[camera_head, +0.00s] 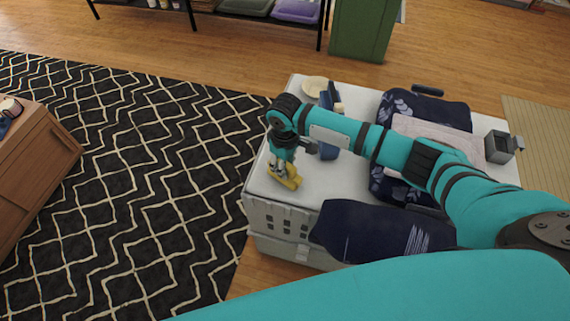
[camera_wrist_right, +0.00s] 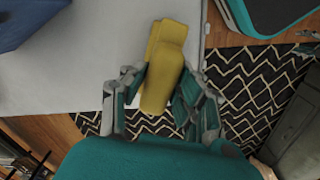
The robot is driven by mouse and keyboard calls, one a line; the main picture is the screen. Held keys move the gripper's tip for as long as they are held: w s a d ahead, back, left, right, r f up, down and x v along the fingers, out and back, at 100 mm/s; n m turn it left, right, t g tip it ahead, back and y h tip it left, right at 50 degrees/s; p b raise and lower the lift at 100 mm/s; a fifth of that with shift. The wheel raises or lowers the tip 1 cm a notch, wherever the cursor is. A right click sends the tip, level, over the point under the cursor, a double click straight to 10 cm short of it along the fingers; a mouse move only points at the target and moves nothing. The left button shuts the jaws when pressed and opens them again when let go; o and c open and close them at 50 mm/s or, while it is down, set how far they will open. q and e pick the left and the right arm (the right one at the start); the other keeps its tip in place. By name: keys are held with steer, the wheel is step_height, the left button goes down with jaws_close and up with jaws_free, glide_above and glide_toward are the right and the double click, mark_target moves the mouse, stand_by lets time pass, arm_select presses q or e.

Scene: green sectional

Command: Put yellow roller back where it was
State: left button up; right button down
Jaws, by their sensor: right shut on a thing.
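The yellow roller (camera_head: 287,178) is at the left edge of the white table top (camera_head: 330,181). My right gripper (camera_head: 284,166) reaches down from above and is shut on it. In the right wrist view the yellow roller (camera_wrist_right: 164,75) lies between the two fingers of my right gripper (camera_wrist_right: 160,92), its far end over the white surface. I cannot tell whether the roller touches the table top. My left gripper is not in view.
Blue items (camera_head: 327,152), a cream bowl (camera_head: 314,86), a dark blue patterned cloth (camera_head: 425,107) and a grey box-like item (camera_head: 498,147) are on the table. A navy cloth (camera_head: 370,231) hangs at the front. A black patterned rug (camera_head: 130,190) lies left.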

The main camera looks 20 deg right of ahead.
steer(key=c, duration=1)
jaws_free()
step_height(320, 180, up, 12)
steer(key=shift+r, duration=0.1)
